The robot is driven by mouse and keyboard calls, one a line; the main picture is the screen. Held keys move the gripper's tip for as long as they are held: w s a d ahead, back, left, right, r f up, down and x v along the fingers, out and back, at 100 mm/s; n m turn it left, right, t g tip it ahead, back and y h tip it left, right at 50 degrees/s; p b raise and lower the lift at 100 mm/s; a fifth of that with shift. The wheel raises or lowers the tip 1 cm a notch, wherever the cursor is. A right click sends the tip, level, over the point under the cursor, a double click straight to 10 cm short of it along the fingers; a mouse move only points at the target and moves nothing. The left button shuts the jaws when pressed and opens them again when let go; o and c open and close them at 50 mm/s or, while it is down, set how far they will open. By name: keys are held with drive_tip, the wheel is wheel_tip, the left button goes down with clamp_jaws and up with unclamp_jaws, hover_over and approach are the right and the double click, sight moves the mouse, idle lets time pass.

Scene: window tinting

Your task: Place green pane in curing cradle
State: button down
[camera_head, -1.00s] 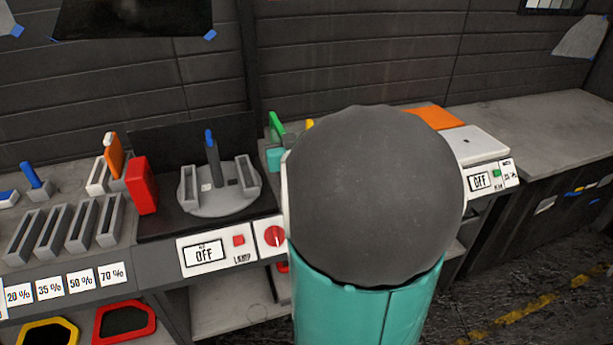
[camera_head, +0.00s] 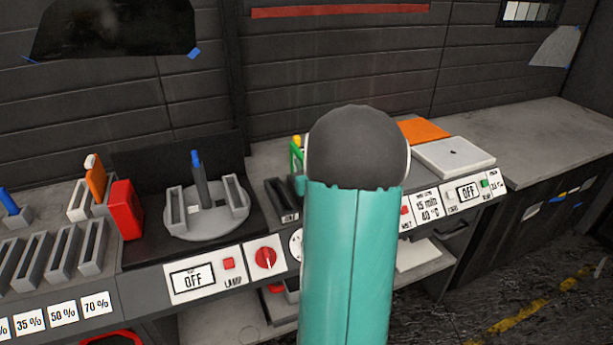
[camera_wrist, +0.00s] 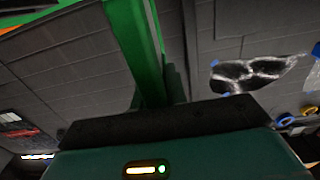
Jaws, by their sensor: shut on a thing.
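The green pane (camera_head: 295,158) shows edge-on as a narrow green strip just left of my arm in the head view. In the wrist view its green edge (camera_wrist: 138,42) rises from my gripper (camera_wrist: 160,108), which is shut on it. My arm covers most of the gripper and pane in the head view. A dark slotted holder (camera_head: 281,199) stands on the bench just left of and below the pane. It may be the curing cradle; its right part is hidden behind my arm. I cannot tell whether the pane touches it.
A round grey turntable (camera_head: 207,219) with upright posts stands left of the holder. A red block (camera_head: 127,209) and several grey slotted racks (camera_head: 63,250) are further left. A white plate (camera_head: 454,156) and an orange sheet (camera_head: 424,130) lie right of my arm. The far right bench (camera_head: 560,145) is clear.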

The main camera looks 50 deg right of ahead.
drive_tip(key=shift+s+d+f, duration=0.1)
drive_tip(key=shift+d+f, duration=0.1)
drive_tip(key=shift+f, duration=0.5)
drive_tip(key=shift+w+d+f, duration=0.1)
drive_tip(key=shift+d+f, duration=0.1)
drive_tip(key=shift+f, duration=0.5)
drive_tip(key=shift+s+d+f, duration=0.1)
drive_tip(key=shift+d+f, duration=0.1)
drive_tip(key=shift+f, duration=0.5)
drive_tip(key=shift+f, duration=0.1)
drive_tip(key=c, duration=1.4)
unclamp_jaws()
drive_tip(key=shift+f, duration=0.1)
drive_tip(key=v, duration=1.2)
